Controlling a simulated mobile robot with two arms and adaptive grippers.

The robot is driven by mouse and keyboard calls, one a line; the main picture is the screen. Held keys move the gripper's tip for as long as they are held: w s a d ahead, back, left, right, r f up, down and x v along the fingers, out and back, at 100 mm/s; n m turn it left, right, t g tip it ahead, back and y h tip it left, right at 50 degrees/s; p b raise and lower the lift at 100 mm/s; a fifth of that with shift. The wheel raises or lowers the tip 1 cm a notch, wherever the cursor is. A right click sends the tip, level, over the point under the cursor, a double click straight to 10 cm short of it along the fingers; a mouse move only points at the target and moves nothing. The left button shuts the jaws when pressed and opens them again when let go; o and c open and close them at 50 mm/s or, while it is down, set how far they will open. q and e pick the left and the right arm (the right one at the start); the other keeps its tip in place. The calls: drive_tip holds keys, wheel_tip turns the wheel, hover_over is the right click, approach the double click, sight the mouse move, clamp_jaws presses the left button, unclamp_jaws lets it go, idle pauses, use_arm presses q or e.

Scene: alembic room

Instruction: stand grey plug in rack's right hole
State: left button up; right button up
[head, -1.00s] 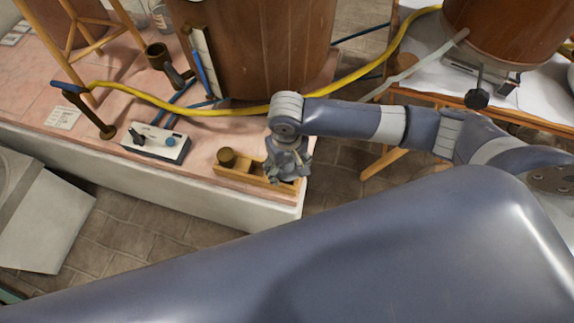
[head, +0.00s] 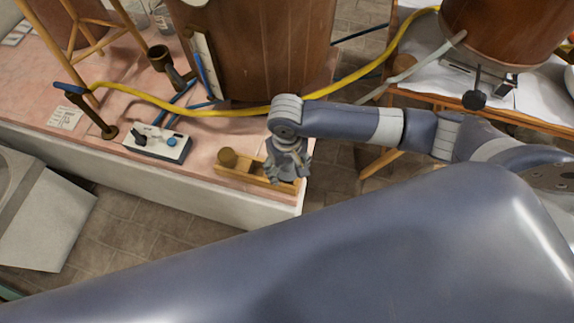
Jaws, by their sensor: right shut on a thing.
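The wooden rack (head: 244,176) lies near the front right corner of the pink tabletop. A round brown plug (head: 228,157) stands at its left end. My right gripper (head: 285,178) points down at the rack's right end and covers the right hole. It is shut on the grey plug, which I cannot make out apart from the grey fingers. Whether the plug is inside the hole or just above it is hidden. My left gripper is not in view.
A yellow hose (head: 190,112) runs behind the rack and my right wrist. A large wooden vat (head: 255,50) stands behind. The table's front edge is close to the rack.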

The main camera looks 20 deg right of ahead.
drive_tip(key=shift+f, duration=0.1)
drive_tip(key=shift+f, duration=1)
drive_tip(key=shift+f, duration=0.2)
idle(1.0)
drive_tip(key=shift+r+p, duration=0.1)
drive_tip(key=shift+p, duration=0.35)
idle(1.2)
drive_tip(key=o, duration=1.2)
drive_tip(key=shift+c, duration=0.2)
drive_tip(key=shift+r, duration=0.1)
drive_tip(key=shift+r+p, duration=3.4)
drive_tip(key=shift+p, duration=1.1)
